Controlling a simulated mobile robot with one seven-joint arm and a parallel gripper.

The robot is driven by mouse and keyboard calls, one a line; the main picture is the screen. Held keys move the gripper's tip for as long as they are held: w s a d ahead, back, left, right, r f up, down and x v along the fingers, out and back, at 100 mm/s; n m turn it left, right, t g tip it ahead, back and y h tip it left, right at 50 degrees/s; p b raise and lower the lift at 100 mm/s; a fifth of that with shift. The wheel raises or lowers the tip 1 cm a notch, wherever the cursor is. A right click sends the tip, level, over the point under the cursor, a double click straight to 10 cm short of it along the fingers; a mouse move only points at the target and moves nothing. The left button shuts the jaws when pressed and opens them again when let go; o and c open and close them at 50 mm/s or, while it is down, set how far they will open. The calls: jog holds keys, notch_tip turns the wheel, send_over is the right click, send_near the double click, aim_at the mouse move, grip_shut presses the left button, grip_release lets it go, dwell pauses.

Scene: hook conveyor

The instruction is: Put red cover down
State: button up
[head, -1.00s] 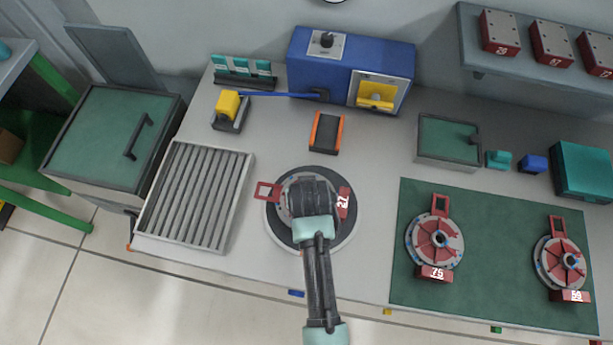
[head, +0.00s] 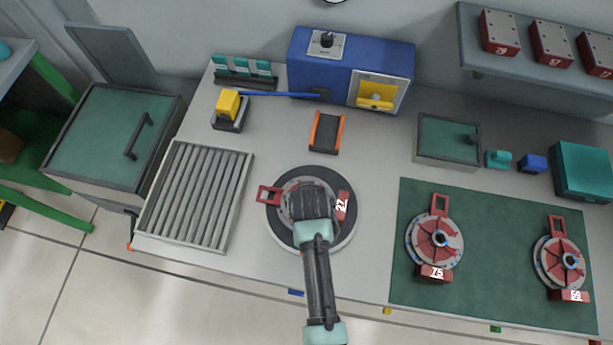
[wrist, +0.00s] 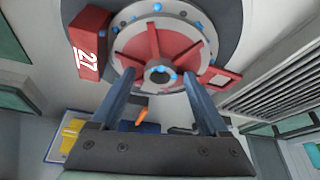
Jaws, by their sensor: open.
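A red cover with spokes (wrist: 138,42) sits on a round grey part on the dark turntable (head: 285,239). Its block marked 27 (head: 342,206) is on the right and its red loop handle (head: 268,195) on the left. The block also shows in the wrist view (wrist: 88,45). My gripper (wrist: 158,74) is open, with its two fingers apart on either side of the cover's central hub. I cannot tell whether they touch it. In the head view my wrist hides the middle of the cover and the fingertips.
A slatted tray (head: 195,195) is at left. A blue machine (head: 335,68) and an orange-edged holder (head: 325,133) stand behind the turntable.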

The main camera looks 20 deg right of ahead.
jog(key=shift+r, duration=0.2)
jog(key=v, duration=1.2)
jog(key=w+a+r+n+t+h, duration=0.1)
jog(key=w+r+t, duration=0.55)
jog(key=r, duration=0.75)
jog(key=w+r+n+t, duration=0.1)
jog(key=w+r+t, duration=0.3)
jog(key=w+r, duration=0.75)
jog(key=s+a+r+t, duration=0.2)
jog(key=r+t, duration=0.1)
jog(key=r, duration=0.6)
jog(key=s+a+r+t, duration=0.1)
jog(key=a+r+t, duration=0.1)
jog(key=r, duration=0.8)
jog(key=s+a+r+t+y, duration=0.1)
jog(key=s+r+t, duration=0.3)
jog(key=r, duration=0.5)
jog(key=s+a+r+n+t+y, duration=0.1)
jog(key=s+a+r+t, duration=0.2)
jog(key=s+r, duration=0.4)
notch_tip(320, 180, up, 3)
jog(key=shift+a+r+n+t, duration=0.1)
jog(key=shift+a+n+t, duration=0.2)
jog(key=shift+a+t, duration=0.05)
